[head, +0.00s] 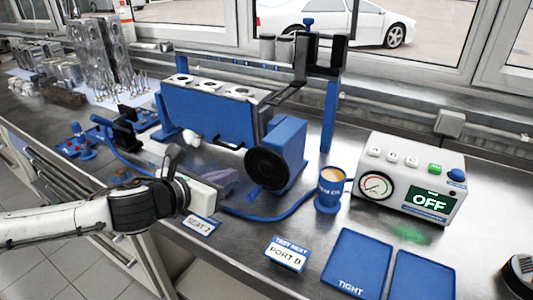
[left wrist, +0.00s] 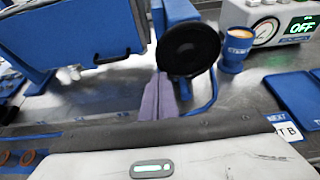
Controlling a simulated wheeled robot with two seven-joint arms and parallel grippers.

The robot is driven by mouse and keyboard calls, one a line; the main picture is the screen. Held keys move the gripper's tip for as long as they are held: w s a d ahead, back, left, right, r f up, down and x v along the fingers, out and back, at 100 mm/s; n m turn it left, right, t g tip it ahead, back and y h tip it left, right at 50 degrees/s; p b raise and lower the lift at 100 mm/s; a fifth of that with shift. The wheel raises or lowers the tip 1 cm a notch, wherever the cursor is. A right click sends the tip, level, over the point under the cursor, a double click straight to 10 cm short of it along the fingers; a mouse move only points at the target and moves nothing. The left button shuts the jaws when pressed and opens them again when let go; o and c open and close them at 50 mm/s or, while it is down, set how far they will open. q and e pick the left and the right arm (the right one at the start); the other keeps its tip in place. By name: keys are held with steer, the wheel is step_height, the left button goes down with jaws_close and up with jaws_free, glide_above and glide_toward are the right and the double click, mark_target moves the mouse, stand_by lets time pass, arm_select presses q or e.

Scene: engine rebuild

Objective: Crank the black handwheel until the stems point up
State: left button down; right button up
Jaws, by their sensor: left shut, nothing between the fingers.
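The black handwheel (head: 265,168) is a round disc on the front of a blue gearbox housing (head: 290,138). It also shows in the left wrist view (left wrist: 188,49). A blue block (head: 205,115) with round openings along its top is held in the stand to the left of the housing. I cannot make out stems on it. My left gripper (head: 228,178) is shut and empty, its purplish fingers just left of and below the handwheel. In the left wrist view the fingers (left wrist: 158,97) point toward the wheel, apparently apart from it. My right gripper is not in view.
An orange-filled blue cup (head: 330,188) stands right of the handwheel, near a test box (head: 410,180) reading OFF. A blue hose (head: 262,217) runs along the bench in front. Blue trays (head: 358,262) lie front right. Several upright thin-stemmed parts (head: 125,88) stand at back left.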

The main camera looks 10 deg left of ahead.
arm_select(q)
steer(key=v, duration=0.5)
steer(key=shift+s+a+r, duration=0.1)
steer(key=shift+s+r, duration=0.05)
steer(key=shift+s, duration=0.15)
